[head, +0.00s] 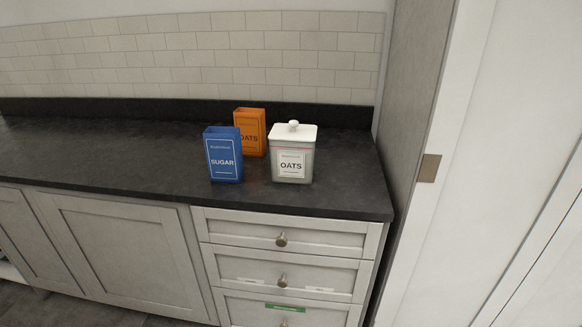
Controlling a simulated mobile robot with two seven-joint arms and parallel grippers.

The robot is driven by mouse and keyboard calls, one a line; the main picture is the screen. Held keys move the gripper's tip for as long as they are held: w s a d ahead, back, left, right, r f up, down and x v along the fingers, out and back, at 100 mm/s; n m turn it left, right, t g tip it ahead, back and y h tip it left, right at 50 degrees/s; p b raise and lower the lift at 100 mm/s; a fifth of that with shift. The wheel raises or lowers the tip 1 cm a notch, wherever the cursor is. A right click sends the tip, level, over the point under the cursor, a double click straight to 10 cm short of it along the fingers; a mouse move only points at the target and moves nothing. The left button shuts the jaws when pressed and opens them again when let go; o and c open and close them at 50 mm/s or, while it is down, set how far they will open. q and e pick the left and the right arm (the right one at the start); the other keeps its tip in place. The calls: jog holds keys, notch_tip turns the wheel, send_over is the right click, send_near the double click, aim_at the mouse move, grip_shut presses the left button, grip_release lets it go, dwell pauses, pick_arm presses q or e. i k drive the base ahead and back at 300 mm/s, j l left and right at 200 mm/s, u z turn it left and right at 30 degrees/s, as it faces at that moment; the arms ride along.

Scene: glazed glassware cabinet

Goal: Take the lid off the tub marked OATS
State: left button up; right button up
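The tub marked OATS (291,166) is a pale grey square container with a white label, standing upright on the dark counter. Its white lid (293,135) with a small knob (293,125) sits on top. An orange box (250,122), also lettered OATS, stands behind it to the left, partly hidden by the blue box. Neither of my grippers shows in the head view.
A blue box marked SUGAR (223,160) stands left of the tub. The dark counter (100,150) is clear to the left. A tall grey panel (415,90) bounds the counter's right end. Drawers (320,238) with round knobs are below.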

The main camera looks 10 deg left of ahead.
aim_at(293, 131)
jog(key=i+l+u, duration=0.15)
jog(key=l+u, duration=0.85)
jog(key=i+l, duration=0.05)
jog(key=l, duration=0.05)
